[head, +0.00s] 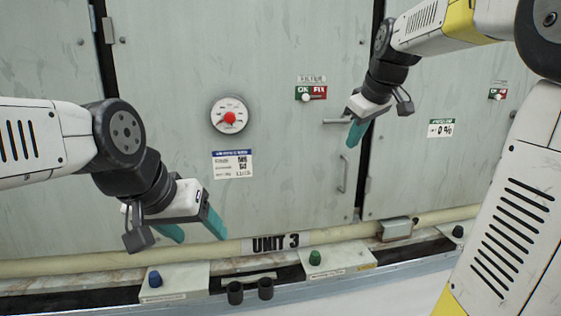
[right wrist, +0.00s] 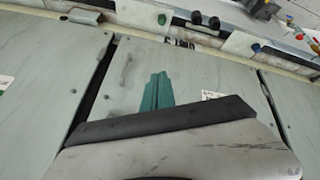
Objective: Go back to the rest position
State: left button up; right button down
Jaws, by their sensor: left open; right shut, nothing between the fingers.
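My left gripper (head: 193,232) is at the lower left of the head view, with teal fingers apart and nothing between them. It hangs in front of the lower cabinet panel, above the pipe and ledge. My right gripper (head: 356,134) is right of centre in the head view, its teal fingers together and empty. It is close to the door handle (head: 336,121); I cannot tell if they touch. In the right wrist view the shut teal fingers (right wrist: 157,92) point along the cabinet face.
Below run a beige pipe (head: 80,264) and a ledge with a blue knob (head: 155,279), a green knob (head: 315,257) and two black cylinders (head: 250,291). The middle foreground is clear.

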jog(key=s+a+f+m, duration=0.1)
jog(key=s+f+m, duration=0.1)
jog(key=s, duration=0.5)
jog(key=s+a+f+m, duration=0.2)
jog(key=s+f, duration=0.3)
jog(key=s, duration=0.3)
jog(key=s+a+f+m, duration=0.1)
jog(key=s+f+m, duration=0.2)
jog(key=s, duration=0.4)
jog(key=shift+s+a+f+y, duration=0.3)
jog(key=shift+a+f+y, duration=0.1)
